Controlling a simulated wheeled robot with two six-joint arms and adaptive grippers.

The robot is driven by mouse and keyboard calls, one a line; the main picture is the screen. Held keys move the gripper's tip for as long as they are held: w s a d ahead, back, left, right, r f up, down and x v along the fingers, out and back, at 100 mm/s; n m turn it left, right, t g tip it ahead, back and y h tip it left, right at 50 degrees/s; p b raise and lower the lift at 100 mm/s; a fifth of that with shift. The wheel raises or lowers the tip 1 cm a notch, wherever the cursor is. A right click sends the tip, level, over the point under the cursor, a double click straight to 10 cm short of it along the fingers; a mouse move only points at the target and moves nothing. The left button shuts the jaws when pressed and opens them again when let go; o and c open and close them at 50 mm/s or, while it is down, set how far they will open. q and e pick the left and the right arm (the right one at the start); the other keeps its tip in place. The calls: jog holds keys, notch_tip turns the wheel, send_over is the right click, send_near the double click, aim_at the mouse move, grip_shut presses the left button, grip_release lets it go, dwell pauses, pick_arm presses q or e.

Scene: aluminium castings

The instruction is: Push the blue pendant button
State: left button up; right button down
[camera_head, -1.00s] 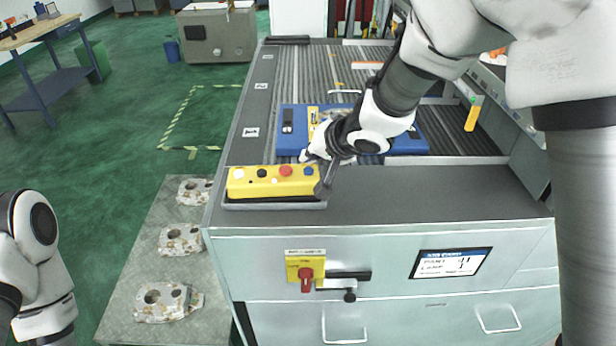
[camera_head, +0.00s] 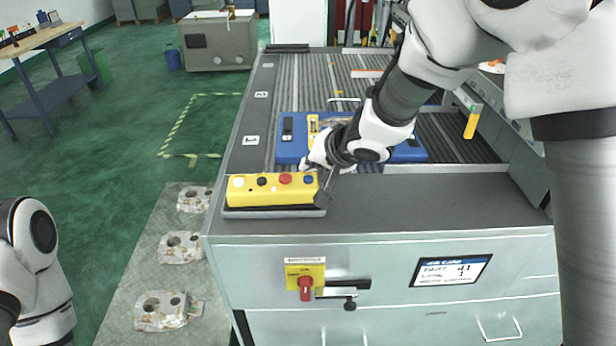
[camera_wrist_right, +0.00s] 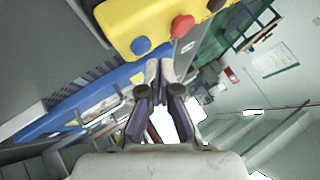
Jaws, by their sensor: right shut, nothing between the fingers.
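The yellow pendant (camera_head: 272,192) lies in a dark tray near the front left of the bench, with several buttons in a row. Its blue button (camera_head: 308,180) is at the right end, beside the red button (camera_head: 285,179). My right gripper (camera_head: 322,190) is at the pendant's right end, close to the blue button. In the right wrist view, my right gripper (camera_wrist_right: 159,68) is shut and empty, with its tips near the pendant's edge beside the blue button (camera_wrist_right: 141,46). I cannot tell whether they touch. My left gripper is out of view; only part of that arm shows.
A blue case (camera_head: 292,150) lies behind the pendant, partly hidden by my right arm. A red switch on a yellow plate (camera_head: 305,277) is on the bench front. Castings (camera_head: 161,310) lie on a grey strip at left. The grey bench top (camera_head: 430,205) right of the pendant is clear.

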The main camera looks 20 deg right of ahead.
aim_at(310, 179)
dwell(0.3)
jog(key=shift+f, duration=0.45)
jog(key=shift+f+b, duration=0.35)
jog(key=shift+f, duration=0.1)
dwell(0.5)
jog(key=shift+r+p, duration=0.9)
jog(key=shift+p, duration=0.3)
notch_tip(310, 179, up, 5)
jog(key=p, duration=0.6)
jog(key=shift+r, duration=0.1)
